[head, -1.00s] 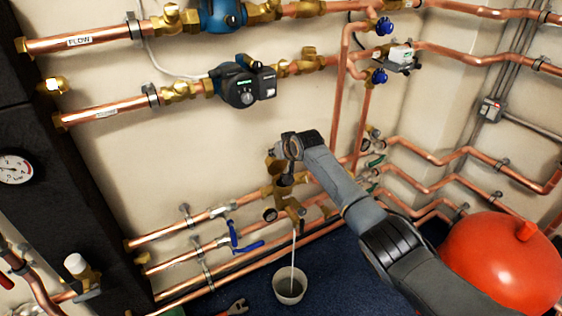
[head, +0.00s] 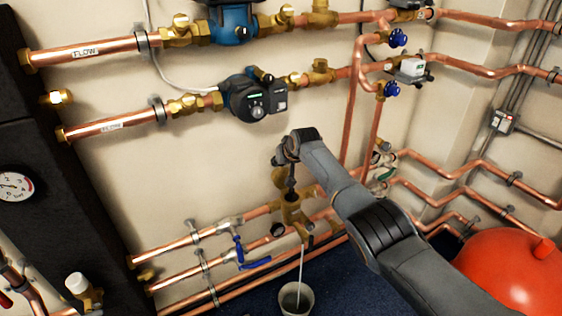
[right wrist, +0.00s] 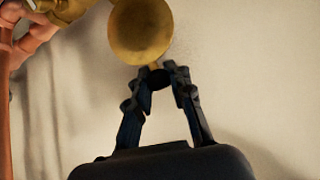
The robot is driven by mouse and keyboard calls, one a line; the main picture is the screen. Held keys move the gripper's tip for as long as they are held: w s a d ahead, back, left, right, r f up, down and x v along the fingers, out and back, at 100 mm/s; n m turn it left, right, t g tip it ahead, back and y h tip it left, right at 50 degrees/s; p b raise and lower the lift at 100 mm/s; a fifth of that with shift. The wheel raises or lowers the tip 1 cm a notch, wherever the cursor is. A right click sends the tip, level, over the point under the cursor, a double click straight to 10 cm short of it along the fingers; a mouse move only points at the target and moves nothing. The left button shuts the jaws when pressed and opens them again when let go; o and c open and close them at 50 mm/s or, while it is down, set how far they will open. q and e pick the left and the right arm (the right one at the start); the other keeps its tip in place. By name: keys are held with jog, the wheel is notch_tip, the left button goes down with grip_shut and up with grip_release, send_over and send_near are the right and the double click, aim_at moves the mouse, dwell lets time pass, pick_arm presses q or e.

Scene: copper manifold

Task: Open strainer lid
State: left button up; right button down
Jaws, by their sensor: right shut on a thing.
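The brass strainer assembly (head: 292,212) sits on the lower copper pipes, left of my right arm. My right gripper (head: 291,187) points down just above it. In the right wrist view the fingers of my right gripper (right wrist: 160,78) are closed together at their tips on a small dark knob or handle (right wrist: 158,76). This lies at the lower edge of a round brass lid (right wrist: 141,30). Brass also shows beside the gripper in the head view, but I cannot tell how far the lid stands open. My left gripper is not in view.
A white bucket (head: 296,298) stands on the blue floor under the strainer, with a thin tube running into it. A pump (head: 254,97) is above. A red tank (head: 512,270) stands at lower right.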

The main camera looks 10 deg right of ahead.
jog(key=shift+a, duration=0.25)
jog(key=c, duration=1.6)
grip_release()
jog(key=o, duration=0.4)
jog(key=shift+w+a+f, duration=0.1)
jog(key=shift+d, duration=0.2)
jog(key=shift+d+r, duration=0.1)
jog(key=shift+r, duration=0.15)
jog(key=v, duration=1.1)
jog(key=shift+s+r, duration=0.2)
jog(key=shift+s, duration=0.15)
